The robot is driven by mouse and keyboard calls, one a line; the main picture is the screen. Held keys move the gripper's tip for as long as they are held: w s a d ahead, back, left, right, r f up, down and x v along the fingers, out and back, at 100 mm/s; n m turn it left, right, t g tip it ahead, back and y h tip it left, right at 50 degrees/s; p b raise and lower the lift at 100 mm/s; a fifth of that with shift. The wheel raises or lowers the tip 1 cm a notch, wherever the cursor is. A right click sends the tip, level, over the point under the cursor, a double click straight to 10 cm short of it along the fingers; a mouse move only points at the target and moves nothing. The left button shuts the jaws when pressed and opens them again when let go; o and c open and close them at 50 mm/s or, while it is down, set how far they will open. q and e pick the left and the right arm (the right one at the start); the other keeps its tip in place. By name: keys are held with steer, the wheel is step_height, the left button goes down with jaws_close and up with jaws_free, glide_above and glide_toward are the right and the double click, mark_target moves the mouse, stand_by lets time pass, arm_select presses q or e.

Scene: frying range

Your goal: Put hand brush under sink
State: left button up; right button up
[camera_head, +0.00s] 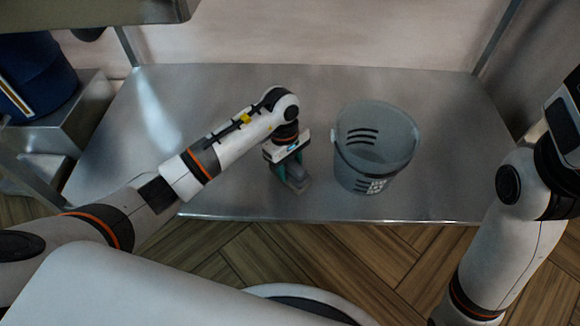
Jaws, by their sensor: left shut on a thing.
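My left gripper (293,181) reaches in from the left and points down over the metal shelf (430,190). It is shut on the hand brush (297,184), a small grey thing low between the fingers. The gripper and wrist hide most of the brush. The brush is just above or touching the shelf near its front edge; I cannot tell which. My right arm stands at the right edge of the picture, and its fingers do not show. No sink basin can be made out.
A grey translucent bucket (375,150) stands on the shelf just right of my left gripper. A dark blue container (35,75) is at the far left. Metal legs rise at the back corners. The shelf is bare at right and back left. Wooden floor lies in front.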

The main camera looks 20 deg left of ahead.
arm_select(q)
steer(key=shift+f, duration=0.1)
steer(key=o, duration=1)
steer(key=shift+c, duration=0.2)
